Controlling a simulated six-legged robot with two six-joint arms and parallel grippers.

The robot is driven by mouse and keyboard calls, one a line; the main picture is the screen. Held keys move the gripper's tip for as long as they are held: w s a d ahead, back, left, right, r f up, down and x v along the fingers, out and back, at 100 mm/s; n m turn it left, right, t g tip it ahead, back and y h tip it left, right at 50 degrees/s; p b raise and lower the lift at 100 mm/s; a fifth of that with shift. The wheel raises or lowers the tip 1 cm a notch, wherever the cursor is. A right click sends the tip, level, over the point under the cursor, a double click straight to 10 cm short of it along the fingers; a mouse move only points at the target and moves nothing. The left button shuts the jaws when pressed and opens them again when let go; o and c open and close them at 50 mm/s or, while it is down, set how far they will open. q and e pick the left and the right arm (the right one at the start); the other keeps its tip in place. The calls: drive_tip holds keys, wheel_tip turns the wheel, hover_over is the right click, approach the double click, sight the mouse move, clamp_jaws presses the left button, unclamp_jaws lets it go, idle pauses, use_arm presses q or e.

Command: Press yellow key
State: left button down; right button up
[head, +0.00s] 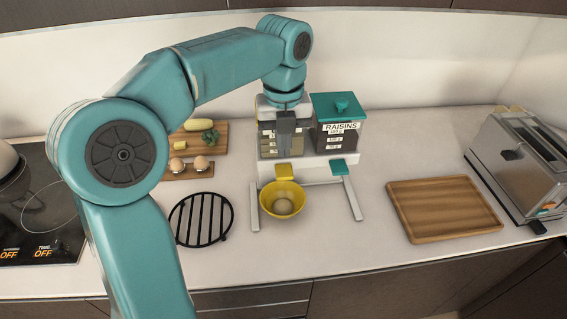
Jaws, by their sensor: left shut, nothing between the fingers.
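A white dispenser stand (307,160) stands on the counter and carries two containers. The right container (338,122) has a teal lid and a RAISINS label; the left container (267,142) is partly hidden behind my left gripper. The yellow key (284,170) sticks out at the front of the stand below the left container. A teal key (338,167) is to its right. A yellow bowl (282,199) with something pale in it stands below the yellow key. My left gripper (285,149) points down, shut and empty, just above the yellow key; I cannot tell whether it touches.
A black round trivet (202,219) lies left of the bowl. Eggs in a wooden holder (188,172) and a cutting board with vegetables (213,127) are behind it. A wooden board (445,209) and a toaster (520,165) are at right. A cooktop (40,220) is at left.

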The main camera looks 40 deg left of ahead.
sight(284, 174)
use_arm(q)
wheel_tip(284, 174, down, 5)
drive_tip(key=shift+r, duration=0.1)
drive_tip(key=shift+d, duration=0.1)
idle(0.3)
wheel_tip(284, 174, down, 2)
drive_tip(key=shift+b, duration=0.5)
drive_tip(key=shift+s, duration=0.1)
drive_tip(key=shift+d, duration=0.1)
